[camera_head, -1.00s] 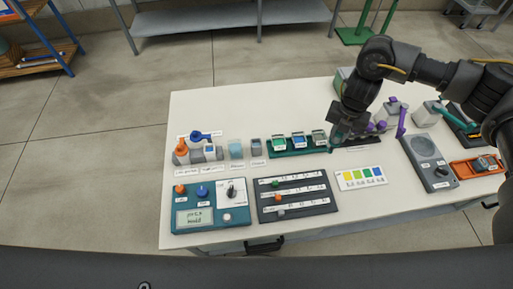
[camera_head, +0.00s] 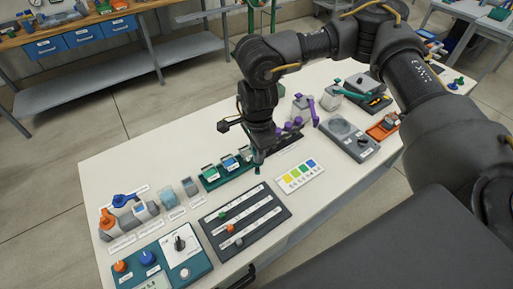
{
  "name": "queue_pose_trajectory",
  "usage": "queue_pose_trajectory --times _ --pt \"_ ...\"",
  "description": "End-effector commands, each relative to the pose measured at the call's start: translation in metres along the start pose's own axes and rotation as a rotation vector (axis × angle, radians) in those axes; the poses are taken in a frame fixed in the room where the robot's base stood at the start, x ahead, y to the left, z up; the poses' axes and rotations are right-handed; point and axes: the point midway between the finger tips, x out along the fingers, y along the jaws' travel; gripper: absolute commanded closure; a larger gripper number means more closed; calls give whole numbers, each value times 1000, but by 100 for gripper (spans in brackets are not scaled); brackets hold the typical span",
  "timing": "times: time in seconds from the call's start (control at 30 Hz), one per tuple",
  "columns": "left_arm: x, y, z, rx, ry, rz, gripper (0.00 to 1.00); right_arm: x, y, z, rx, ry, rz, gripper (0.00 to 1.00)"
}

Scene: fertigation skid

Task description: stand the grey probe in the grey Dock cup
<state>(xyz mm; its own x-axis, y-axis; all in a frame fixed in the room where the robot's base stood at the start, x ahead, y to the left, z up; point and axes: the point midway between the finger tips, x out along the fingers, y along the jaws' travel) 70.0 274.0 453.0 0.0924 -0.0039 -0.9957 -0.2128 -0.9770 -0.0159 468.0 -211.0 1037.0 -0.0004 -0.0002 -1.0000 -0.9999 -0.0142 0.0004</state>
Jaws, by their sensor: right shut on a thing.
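My right gripper (camera_head: 258,152) points down just beyond the right end of the green tray (camera_head: 203,184). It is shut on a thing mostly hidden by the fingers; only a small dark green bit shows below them. I cannot make out the grey probe for certain. A small grey cup (camera_head: 190,187) stands on the table left of the tray, with a label in front too small to read, so I cannot tell whether it is the Dock cup. My left gripper is out of view.
A clear bluish cup (camera_head: 168,197) and orange and blue probes (camera_head: 107,217) stand farther left. The tray holds several small containers (camera_head: 229,164). In front are a black slider panel (camera_head: 245,222) and a colour card (camera_head: 300,175). Purple-handled items (camera_head: 291,126) lie beyond the gripper.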

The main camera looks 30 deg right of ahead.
Motion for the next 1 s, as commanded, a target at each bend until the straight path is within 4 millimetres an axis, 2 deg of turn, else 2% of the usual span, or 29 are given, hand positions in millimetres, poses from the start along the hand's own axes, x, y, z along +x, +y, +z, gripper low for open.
queue_pose_trajectory --times 0.3,0.5,0.73,1.0 --pt "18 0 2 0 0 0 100 -5 36 -1 -811 2 -2 100" --pt "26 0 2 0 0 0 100 -8 58 -5 -1235 1 -1 100" --pt "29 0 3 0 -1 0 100 -9 72 -9 -1504 0 0 100" --pt "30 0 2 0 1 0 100 -10 75 -10 -1559 -1 0 100"
